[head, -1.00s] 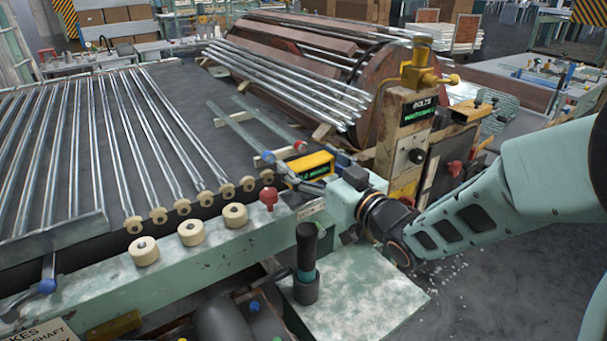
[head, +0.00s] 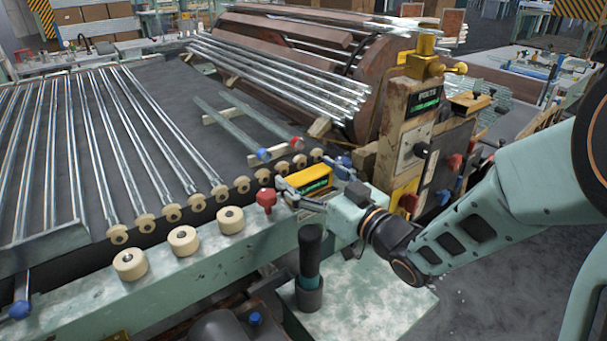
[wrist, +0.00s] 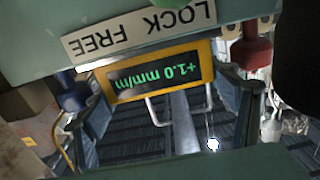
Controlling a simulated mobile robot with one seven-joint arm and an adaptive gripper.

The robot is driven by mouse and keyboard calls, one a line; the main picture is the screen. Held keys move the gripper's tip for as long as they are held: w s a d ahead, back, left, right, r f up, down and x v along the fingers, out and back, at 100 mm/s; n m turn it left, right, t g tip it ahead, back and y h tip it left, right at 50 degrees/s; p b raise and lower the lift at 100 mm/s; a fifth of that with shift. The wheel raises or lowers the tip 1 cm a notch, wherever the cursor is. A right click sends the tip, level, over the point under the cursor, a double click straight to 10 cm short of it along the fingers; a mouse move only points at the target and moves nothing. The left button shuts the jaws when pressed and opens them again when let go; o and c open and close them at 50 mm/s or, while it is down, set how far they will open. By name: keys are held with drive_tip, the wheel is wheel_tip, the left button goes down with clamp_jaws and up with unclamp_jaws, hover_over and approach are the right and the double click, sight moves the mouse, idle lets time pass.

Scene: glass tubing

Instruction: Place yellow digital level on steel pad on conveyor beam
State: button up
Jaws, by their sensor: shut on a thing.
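The yellow digital level (head: 308,181) has a dark face with green digits. In the wrist view the level (wrist: 160,78) reads +1.0 mm/m, upside down. My gripper (head: 320,186) is shut on it, with a finger at each end in the wrist view. The level is at the right end of the green conveyor beam (head: 190,272), just right of a red knob (head: 266,198). The steel pad cannot be made out; the level and gripper cover that spot. I cannot tell whether the level touches anything beneath.
Cream rollers (head: 183,240) line the beam. A black-handled post (head: 310,262) stands in front of my gripper. A control box (head: 412,130) with knobs stands close behind it on the right. The wrist view shows a LOCK FREE label (wrist: 140,28) and a red knob (wrist: 250,48).

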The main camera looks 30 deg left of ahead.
drive_tip(key=shift+f, duration=0.1)
drive_tip(key=o, duration=1.2)
drive_tip(key=shift+d, duration=0.1)
drive_tip(key=shift+c, duration=0.2)
drive_tip(key=shift+r, duration=0.2)
drive_tip(key=shift+f, duration=0.1)
